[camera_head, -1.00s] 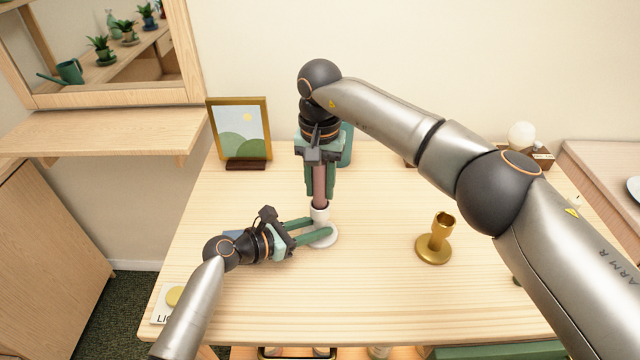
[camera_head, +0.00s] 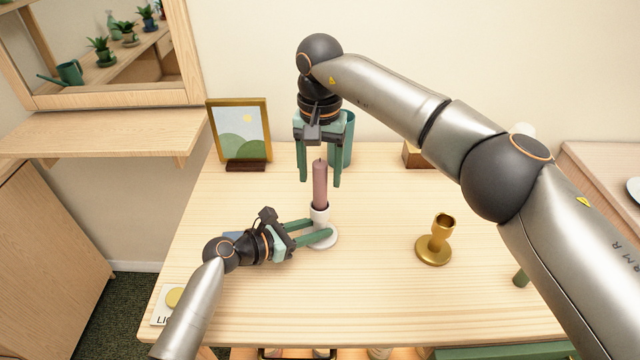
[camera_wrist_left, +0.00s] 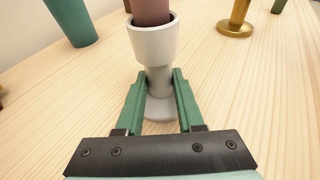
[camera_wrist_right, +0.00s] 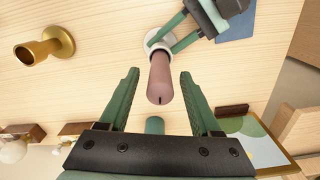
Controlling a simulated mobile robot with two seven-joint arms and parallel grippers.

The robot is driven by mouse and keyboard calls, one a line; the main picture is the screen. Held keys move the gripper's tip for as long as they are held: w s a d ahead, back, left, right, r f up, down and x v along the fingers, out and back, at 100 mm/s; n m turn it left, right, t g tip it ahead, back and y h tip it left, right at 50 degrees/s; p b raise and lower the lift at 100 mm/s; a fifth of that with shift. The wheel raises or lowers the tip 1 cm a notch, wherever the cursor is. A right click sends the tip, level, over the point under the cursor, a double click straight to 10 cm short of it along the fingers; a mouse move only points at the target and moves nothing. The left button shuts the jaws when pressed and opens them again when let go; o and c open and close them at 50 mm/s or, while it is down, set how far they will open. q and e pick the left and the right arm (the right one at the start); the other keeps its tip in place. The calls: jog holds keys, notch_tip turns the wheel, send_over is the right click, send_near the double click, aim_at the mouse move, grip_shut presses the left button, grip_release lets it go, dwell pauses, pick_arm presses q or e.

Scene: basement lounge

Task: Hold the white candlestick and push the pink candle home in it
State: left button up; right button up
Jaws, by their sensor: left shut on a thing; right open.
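The white candlestick (camera_head: 320,216) stands upright on the table, and it also shows in the left wrist view (camera_wrist_left: 153,45). My left gripper (camera_head: 325,229) is shut on its stem, with a green finger on each side (camera_wrist_left: 160,85). The pink candle (camera_head: 320,184) stands upright with its lower end inside the candlestick's cup; how deep it sits is hidden by the rim. My right gripper (camera_head: 319,182) is open, its fingers apart on either side of the candle's top and not touching it. The right wrist view looks down on the candle (camera_wrist_right: 160,80) between the open fingers (camera_wrist_right: 158,85).
A brass candlestick (camera_head: 437,240) stands to the right on the table (camera_head: 380,290). A framed picture (camera_head: 240,132) and a green cup (camera_head: 347,140) stand at the back. A blue item (camera_wrist_right: 237,26) lies near my left gripper. The front middle of the table is clear.

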notch_tip(320, 180, up, 8)
jog(key=shift+r, duration=0.15)
dwell(0.3)
pick_arm(q)
jog(key=o, duration=1.1)
jog(key=shift+c, duration=0.2)
jog(key=shift+a, duration=0.1)
